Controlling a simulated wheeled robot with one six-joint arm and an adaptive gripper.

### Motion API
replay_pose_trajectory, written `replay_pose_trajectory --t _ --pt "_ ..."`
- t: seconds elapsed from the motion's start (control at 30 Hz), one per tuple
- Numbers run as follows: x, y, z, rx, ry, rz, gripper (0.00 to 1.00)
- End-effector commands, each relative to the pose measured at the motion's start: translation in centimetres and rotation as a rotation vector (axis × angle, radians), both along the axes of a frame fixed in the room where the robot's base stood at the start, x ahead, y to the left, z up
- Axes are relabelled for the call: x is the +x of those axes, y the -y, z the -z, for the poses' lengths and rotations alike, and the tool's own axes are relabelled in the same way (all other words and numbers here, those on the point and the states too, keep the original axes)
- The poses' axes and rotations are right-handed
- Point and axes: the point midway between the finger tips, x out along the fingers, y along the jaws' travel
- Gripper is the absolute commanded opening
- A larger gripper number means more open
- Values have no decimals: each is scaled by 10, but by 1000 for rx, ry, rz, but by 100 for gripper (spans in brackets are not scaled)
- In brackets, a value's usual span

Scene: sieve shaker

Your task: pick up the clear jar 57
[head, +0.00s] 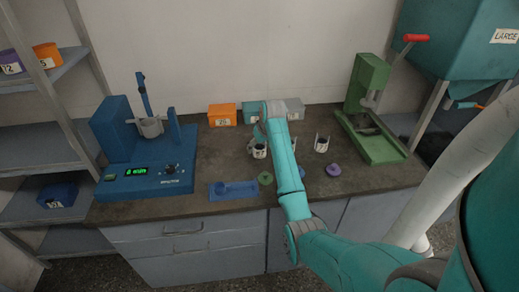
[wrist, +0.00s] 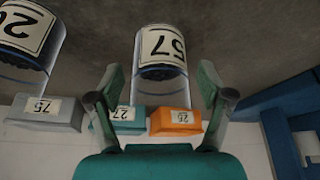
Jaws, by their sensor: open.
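The clear jar 57 (wrist: 160,62) has a white label and dark contents. In the wrist view, which is upside down, it lies between the two fingers of my gripper (wrist: 158,88). The fingers are open, one on each side, with no clear contact; I cannot tell how far they reach along it. In the head view the jar (head: 259,152) stands on the bench, partly hidden by my gripper and arm.
A second clear jar (head: 321,144) stands to the right, with green (head: 265,178) and purple (head: 333,169) lids in front. An orange box (head: 222,115) and others line the wall. A blue machine (head: 145,180) is left, a green press (head: 375,145) right.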

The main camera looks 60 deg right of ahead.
Motion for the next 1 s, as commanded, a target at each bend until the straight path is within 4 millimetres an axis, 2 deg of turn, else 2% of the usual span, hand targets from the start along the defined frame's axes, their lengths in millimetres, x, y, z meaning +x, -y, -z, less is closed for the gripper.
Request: replay_pose_trajectory --t 0.3,0.57,0.6,0.63,0.67,0.87,1.0 --pt "2 1 5 0 1 0 79" --pt "2 1 5 0 1 0 14" --pt "2 1 5 0 1 0 10" --pt "2 1 5 0 1 0 10" --pt "2 1 5 0 1 0 4" --pt "2 1 3 0 1 0 4" --pt "3 2 -11 -2 2 0 4"
